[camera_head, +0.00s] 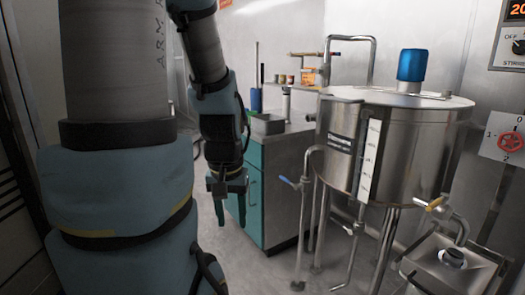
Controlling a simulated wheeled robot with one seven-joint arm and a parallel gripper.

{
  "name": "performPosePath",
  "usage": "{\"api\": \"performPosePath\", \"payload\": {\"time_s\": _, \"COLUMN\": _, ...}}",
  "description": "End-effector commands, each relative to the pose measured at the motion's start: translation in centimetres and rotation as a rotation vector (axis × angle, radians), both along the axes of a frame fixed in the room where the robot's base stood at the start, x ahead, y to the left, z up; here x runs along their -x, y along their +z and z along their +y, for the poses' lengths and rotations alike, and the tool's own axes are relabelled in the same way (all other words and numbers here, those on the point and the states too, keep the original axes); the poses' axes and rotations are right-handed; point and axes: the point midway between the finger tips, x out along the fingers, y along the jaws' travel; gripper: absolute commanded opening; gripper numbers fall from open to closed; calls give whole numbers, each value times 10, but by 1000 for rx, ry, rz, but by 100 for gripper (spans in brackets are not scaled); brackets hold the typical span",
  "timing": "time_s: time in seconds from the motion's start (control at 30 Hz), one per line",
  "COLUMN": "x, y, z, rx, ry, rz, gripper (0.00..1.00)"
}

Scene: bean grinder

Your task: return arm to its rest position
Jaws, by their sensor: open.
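My arm fills the left side of the head view, its thick blue and grey links closest to the camera. My gripper (227,197) hangs with its fingers pointing down, in front of the teal cabinet (255,193). Its two fingers are apart and nothing shows between them. It appears clear of the cabinet, with floor visible below.
A large steel tank (415,155) with a blue motor (412,65) and pipes stands at the right. A grinder-like steel unit (470,262) is at the lower right.

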Motion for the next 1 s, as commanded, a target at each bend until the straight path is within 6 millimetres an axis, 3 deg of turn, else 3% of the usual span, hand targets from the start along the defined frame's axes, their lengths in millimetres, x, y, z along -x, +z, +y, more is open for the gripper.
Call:
{"api": "performPosePath", "payload": {"time_s": 0.03, "x": -1, "y": 23, "z": -1, "rx": 1, "ry": -3, "rz": -3, "gripper": 46}}
{"api": "performPosePath", "payload": {"time_s": 0.43, "x": -2, "y": 106, "z": -2, "rx": 1, "ry": -4, "rz": -5, "gripper": 46}}
{"api": "performPosePath", "payload": {"time_s": 0.6, "x": -3, "y": 117, "z": -2, "rx": 2, "ry": -4, "rz": -6, "gripper": 46}}
{"api": "performPosePath", "payload": {"time_s": 1.0, "x": -3, "y": 115, "z": -2, "rx": 2, "ry": -4, "rz": -7, "gripper": 46}}
